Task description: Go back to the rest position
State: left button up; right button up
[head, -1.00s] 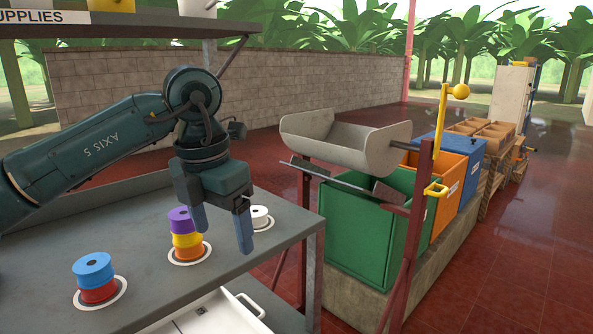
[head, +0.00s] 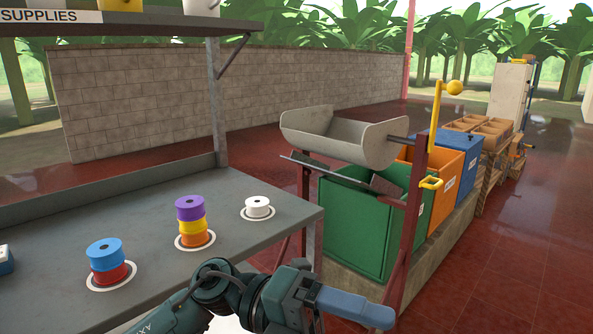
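My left gripper (head: 372,312) is low in the head view, at the bottom centre, in front of the bench's right end. Its blue-grey fingers point right and overlap from the side, so I cannot tell whether they are open or shut. I see nothing hanging from it. My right gripper is not in view.
On the grey bench (head: 140,225) stand a blue spool (head: 104,252) on a red one (head: 110,274), a stack of purple (head: 190,208), yellow and orange spools, and a white spool (head: 257,207). A tilting trough (head: 345,140) stands over a green bin (head: 362,230). A shelf (head: 110,25) overhangs the bench.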

pick_arm(q)
jog(key=w+a+f+n+t, duration=0.3)
jog(key=a+n+t, duration=0.2)
jog(key=n+t, duration=0.9)
jog(key=w+a+f+n+t, duration=0.3)
jog(key=a+n+t, duration=0.2)
jog(key=n+t, duration=0.9)
jog(key=s+a+f+n+g+y, duration=0.3)
jog(key=s+a+f+n+y, duration=0.3)
jog(key=f, duration=0.4)
jog(key=s+a+f+n+g+y, duration=0.3)
jog(key=a+f+n+g+y, duration=0.25)
jog(key=f, duration=0.45)
jog(key=shift+n+g+y, duration=0.25)
jog(key=shift+n+y, duration=0.2)
jog(key=shift+y, duration=0.4)
notch_tip(320, 180, up, 5)
jog(key=p, duration=1.5)
jog(key=shift+w+d+f, duration=0.1)
jog(key=shift+d+f, duration=0.05)
jog(key=shift+f, duration=0.05)
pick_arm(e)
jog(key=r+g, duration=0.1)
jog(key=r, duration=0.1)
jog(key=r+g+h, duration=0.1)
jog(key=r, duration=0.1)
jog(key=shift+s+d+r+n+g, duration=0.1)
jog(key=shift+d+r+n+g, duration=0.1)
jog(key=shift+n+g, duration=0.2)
